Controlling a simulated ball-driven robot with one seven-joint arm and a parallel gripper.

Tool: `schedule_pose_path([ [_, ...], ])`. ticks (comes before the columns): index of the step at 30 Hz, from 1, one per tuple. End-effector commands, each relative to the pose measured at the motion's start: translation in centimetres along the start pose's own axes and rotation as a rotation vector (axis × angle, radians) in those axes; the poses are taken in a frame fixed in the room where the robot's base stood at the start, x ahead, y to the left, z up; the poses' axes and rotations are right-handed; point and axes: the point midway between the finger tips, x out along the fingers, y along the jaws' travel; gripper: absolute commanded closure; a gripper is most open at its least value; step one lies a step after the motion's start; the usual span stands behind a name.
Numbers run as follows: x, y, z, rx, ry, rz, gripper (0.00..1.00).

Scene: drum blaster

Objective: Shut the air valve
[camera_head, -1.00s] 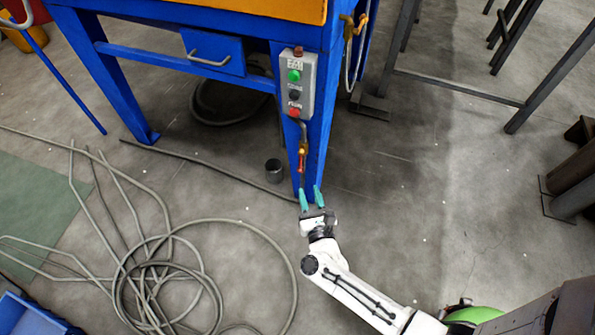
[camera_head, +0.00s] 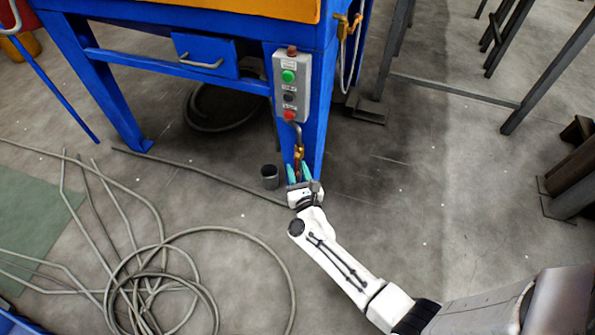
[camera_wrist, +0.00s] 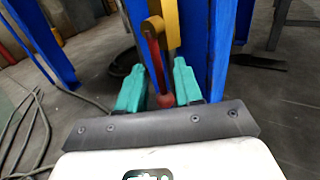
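The air valve is a small yellow brass fitting (camera_head: 299,153) on the front of the blue leg, below the button box. In the wrist view its yellow body (camera_wrist: 171,22) is at the top centre, with a red lever (camera_wrist: 156,62) hanging down from it. My gripper (camera_head: 298,172) is just below the valve, its teal fingers pointing up at it. In the wrist view my gripper (camera_wrist: 158,72) is open, with one finger on each side of the red lever. The fingers look apart from the lever, though contact is hard to judge.
A grey button box (camera_head: 291,87) with green and red buttons is fixed above the valve. The blue machine frame (camera_head: 110,85) stands behind. A dark cup (camera_head: 269,177) is on the floor left of my gripper.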

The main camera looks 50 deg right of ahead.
Motion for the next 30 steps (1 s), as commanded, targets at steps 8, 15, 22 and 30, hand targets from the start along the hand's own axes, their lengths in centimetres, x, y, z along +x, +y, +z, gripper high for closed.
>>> schedule_pose_path([
  [8,-0.03,0.01,0.0,0.0,0.0,0.0,0.88],
  [15,-0.04,0.01,-0.01,0.0,0.0,0.0,1.0],
  [22,-0.04,0.01,-0.01,0.0,0.0,0.0,1.0],
  [30,-0.04,0.01,-0.01,0.0,0.0,0.0,1.0],
])
